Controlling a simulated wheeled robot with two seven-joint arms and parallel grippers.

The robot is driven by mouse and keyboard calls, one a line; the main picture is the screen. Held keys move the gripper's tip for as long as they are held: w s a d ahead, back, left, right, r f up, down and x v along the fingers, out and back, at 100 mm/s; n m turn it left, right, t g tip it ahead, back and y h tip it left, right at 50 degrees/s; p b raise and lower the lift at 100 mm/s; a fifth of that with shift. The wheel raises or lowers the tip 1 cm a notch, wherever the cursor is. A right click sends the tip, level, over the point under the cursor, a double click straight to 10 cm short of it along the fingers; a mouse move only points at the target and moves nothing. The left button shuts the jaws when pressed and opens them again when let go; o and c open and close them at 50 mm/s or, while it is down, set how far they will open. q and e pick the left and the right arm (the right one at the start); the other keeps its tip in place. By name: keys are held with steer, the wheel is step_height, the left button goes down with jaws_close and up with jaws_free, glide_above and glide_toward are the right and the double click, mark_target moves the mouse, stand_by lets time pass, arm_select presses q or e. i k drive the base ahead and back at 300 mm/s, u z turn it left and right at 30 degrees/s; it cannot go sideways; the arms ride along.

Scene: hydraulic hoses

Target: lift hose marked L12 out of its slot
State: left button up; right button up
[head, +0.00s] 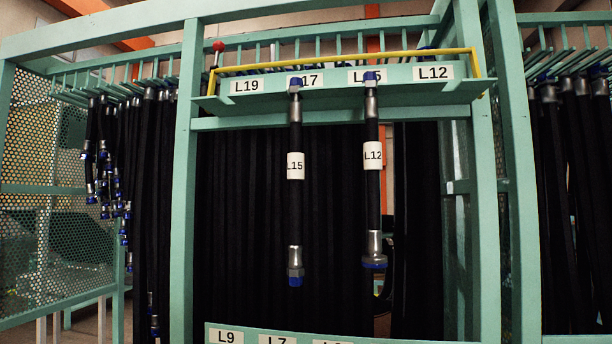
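The hose marked L12 (373,205) hangs upright from the green shelf (335,93), at the label that reads as L15. It is black, with a white L12 tag, a blue-capped metal fitting at the top and a metal fitting with a blue ring at the bottom. A second hose, marked L15 (295,220), hangs to its left at the L17 label and partly covers that label. No hose hangs in front at the L19 label (246,86) or the L12 label (433,72). Neither of my grippers is in view.
A yellow bar (350,57) runs above the shelf labels. Green posts (186,170) stand on both sides. Many dark hoses hang behind and on side racks (150,190). A lower labelled shelf (300,338) crosses the bottom. A dark curved object (387,285) shows behind the L12 hose's lower end.

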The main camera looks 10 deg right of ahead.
mark_target(372, 148)
steer(key=u, duration=0.7)
steer(key=k, duration=1)
steer(key=z, duration=1.9)
